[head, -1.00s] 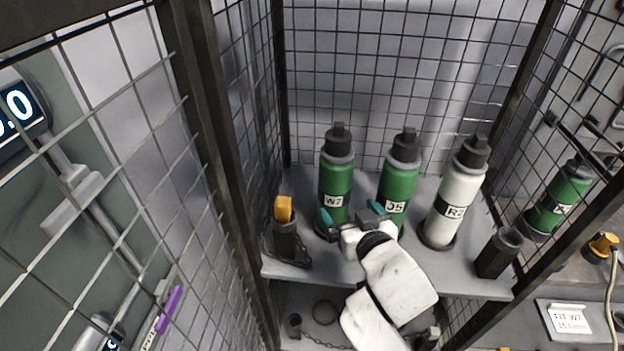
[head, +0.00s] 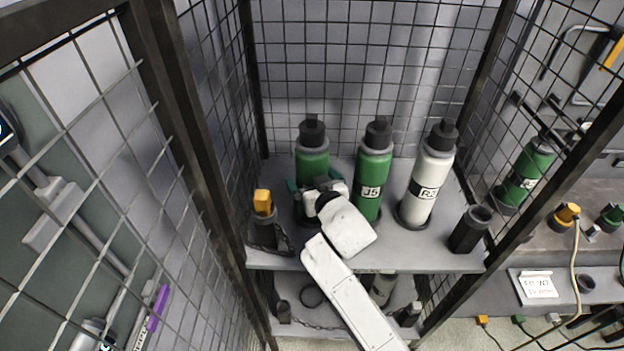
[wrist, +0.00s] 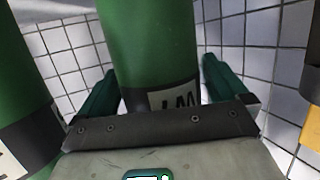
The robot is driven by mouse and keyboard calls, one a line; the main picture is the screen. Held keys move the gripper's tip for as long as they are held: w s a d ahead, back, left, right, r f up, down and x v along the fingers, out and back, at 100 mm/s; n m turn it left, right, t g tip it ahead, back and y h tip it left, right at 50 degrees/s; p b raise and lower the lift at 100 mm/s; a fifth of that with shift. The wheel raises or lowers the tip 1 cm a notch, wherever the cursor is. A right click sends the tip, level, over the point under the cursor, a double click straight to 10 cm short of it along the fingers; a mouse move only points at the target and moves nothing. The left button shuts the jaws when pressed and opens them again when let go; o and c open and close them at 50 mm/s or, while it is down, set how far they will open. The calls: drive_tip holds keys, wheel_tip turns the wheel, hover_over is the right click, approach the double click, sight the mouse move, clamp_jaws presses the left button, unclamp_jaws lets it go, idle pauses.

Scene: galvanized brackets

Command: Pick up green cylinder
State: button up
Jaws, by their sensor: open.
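A green cylinder with a black cap (head: 312,164) stands upright at the left of the cage shelf. My arm hides its lower part in the head view. It also shows in the wrist view (wrist: 150,45), with a white label upside down there, W7 in the earlier frame. My gripper (head: 317,188) is open around it, with one teal finger on each side (wrist: 160,88). Gaps show between fingers and cylinder. A second green cylinder marked J5 (head: 373,172) stands close to its right. A third green cylinder (head: 526,174) leans outside the cage at right.
A white cylinder (head: 431,175) stands right of J5 on the shelf (head: 400,256). A dark holder with a yellow top (head: 264,222) is at the left front, an empty dark holder (head: 470,229) at the right. Mesh walls and posts enclose the shelf.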

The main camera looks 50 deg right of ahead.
drive_tip(key=c, duration=1.7)
drive_tip(key=shift+w+r, duration=0.1)
drive_tip(key=shift+r, duration=0.15)
clamp_jaws()
